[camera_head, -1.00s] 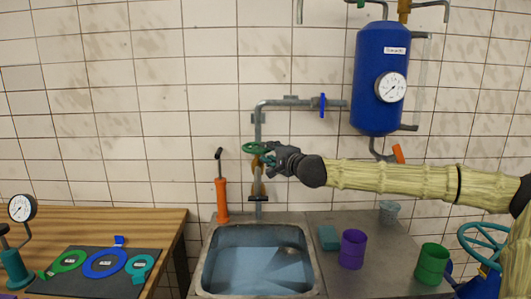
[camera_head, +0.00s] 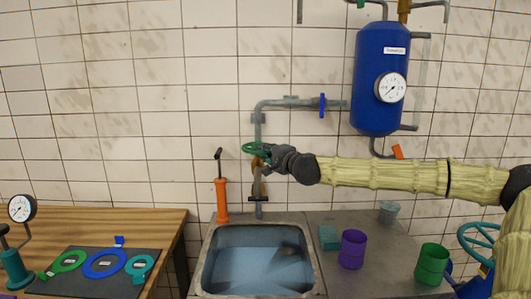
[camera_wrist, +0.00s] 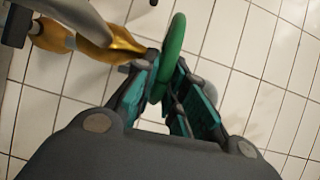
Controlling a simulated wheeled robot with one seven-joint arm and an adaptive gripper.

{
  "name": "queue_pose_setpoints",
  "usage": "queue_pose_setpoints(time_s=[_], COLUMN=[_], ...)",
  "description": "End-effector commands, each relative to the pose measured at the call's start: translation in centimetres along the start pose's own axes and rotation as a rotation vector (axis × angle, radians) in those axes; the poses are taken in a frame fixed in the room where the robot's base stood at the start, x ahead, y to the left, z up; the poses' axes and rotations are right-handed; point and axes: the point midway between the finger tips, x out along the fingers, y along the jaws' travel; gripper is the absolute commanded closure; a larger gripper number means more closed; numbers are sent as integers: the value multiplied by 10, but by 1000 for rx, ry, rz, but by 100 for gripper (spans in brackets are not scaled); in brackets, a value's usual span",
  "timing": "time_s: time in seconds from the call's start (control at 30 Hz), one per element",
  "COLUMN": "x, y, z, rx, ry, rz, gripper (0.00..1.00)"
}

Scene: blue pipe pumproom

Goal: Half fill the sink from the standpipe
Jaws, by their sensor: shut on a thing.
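The sink (camera_head: 213,240) is set in the metal counter and holds pale blue water below its rim. The standpipe (camera_head: 259,130) rises behind the sink, with a brass valve body (camera_head: 257,163) and a green handwheel (camera_head: 252,149). My gripper (camera_head: 268,152) reaches in from the right and is shut on the green handwheel's rim. The wrist view shows the green rim (camera_wrist: 175,45) between my fingers (camera_wrist: 172,95), with the brass body (camera_wrist: 105,45) at its left. Whether water is running from the spout is hard to tell.
A purple cup (camera_head: 352,249), a teal sponge (camera_head: 328,238) and a green cup (camera_head: 432,264) stand on the counter at right. An orange hand pump (camera_head: 221,198) stands left of the standpipe. A wooden bench (camera_head: 160,222) is at left. A blue tank (camera_head: 380,75) hangs above my arm.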

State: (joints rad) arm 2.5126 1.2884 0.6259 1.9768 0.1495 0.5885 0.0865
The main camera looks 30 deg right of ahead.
Motion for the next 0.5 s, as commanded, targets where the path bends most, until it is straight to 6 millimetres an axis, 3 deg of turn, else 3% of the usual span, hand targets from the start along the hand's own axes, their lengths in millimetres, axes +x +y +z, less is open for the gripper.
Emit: queue_pose_setpoints(time_s=[0.5], x=[-1], y=[2], z=[7], rx=[5], ry=[121], rz=[3], gripper=[100])
